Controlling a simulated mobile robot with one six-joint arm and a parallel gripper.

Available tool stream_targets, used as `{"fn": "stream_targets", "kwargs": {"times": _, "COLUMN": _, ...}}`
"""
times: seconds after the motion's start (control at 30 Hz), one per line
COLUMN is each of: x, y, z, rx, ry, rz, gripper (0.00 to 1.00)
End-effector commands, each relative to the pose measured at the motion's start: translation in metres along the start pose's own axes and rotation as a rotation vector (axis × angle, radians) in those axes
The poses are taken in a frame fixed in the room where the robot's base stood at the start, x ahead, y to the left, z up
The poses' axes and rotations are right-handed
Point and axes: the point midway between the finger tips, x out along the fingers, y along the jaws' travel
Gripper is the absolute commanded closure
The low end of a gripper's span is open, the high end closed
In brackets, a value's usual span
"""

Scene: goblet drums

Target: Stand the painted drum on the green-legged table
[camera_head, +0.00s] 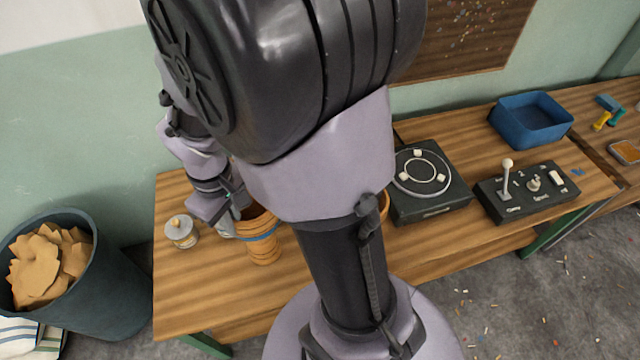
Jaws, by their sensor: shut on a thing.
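An orange-brown goblet drum with a blue painted band (263,246) is upright at the left part of the wooden table (200,290). Green legs (206,344) show under this table. My gripper (232,222) is shut on the drum at its upper left side; my arm hides part of the grip. I cannot tell whether the drum's foot touches the tabletop. A second orange-brown rounded thing (384,206) shows only as a sliver behind my arm, so I cannot tell its kind or paint.
A small lidded jar (181,231) stands left of the drum. A black turntable-like box (428,184), a lever control box (526,190) and a blue tray (530,118) stand to the right. A dark bin (110,290) of brown scraps is at left. The table's front left is bare.

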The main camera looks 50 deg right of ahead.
Motion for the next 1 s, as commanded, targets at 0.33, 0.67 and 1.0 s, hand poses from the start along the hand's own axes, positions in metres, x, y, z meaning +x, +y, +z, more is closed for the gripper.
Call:
{"fn": "stream_targets", "kwargs": {"times": 0.33, "x": 0.049, "y": 0.001, "z": 0.000, "rx": -0.001, "ry": -0.001, "rz": 0.000, "gripper": 1.00}}
{"fn": "stream_targets", "kwargs": {"times": 0.67, "x": 0.099, "y": 0.002, "z": 0.000, "rx": -0.001, "ry": -0.001, "rz": 0.000, "gripper": 1.00}}
{"fn": "stream_targets", "kwargs": {"times": 1.0, "x": 0.102, "y": 0.002, "z": 0.000, "rx": 0.000, "ry": 0.000, "rz": 0.000, "gripper": 1.00}}
